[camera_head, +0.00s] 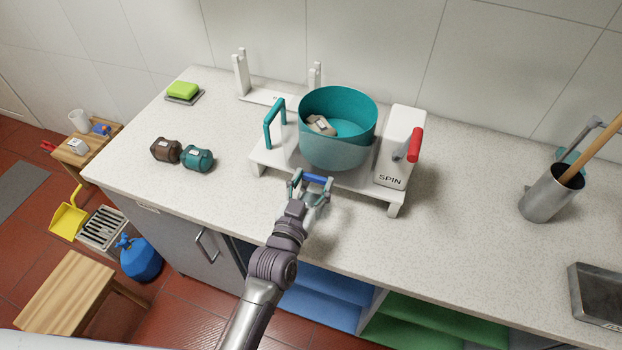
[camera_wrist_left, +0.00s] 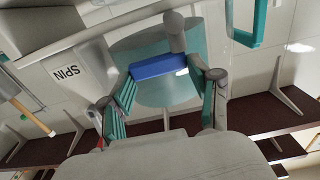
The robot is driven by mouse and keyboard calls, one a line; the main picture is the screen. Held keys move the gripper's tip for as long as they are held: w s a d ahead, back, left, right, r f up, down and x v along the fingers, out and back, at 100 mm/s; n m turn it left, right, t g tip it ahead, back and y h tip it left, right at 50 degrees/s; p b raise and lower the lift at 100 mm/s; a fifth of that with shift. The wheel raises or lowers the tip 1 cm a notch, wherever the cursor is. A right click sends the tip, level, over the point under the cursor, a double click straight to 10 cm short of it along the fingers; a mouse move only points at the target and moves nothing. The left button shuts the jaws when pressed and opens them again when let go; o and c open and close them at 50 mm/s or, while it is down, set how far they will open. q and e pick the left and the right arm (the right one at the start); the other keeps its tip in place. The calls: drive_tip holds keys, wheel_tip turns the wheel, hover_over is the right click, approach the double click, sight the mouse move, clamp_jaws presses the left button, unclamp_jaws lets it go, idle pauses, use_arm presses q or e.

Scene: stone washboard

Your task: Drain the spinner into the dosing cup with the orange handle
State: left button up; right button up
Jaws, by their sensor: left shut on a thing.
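The spinner is a teal tub (camera_head: 340,122) on a white stand (camera_head: 268,158), with a grey-beige lump visible inside. Its white SPIN post (camera_head: 398,150) has a red lever (camera_head: 414,145). A blue lever (camera_head: 317,179) sits at the front below the tub; in the left wrist view the blue lever (camera_wrist_left: 158,67) lies between the fingers. My left gripper (camera_head: 311,186) is shut on this lever. I cannot make out a dosing cup with an orange handle in either view. My right gripper is not in view.
Brown (camera_head: 165,150) and teal (camera_head: 197,158) lumps lie left on the counter. A green sponge (camera_head: 182,90) is behind them. A metal crock (camera_head: 549,195) with a wooden stick and a dark tray (camera_head: 597,297) stand right. The counter between stand and crock is clear.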

use_arm(q)
drive_tip(key=o, duration=1.2)
drive_tip(key=shift+c, duration=0.2)
drive_tip(key=shift+s+a, duration=0.2)
drive_tip(key=shift+s, duration=0.2)
drive_tip(key=v, duration=1.1)
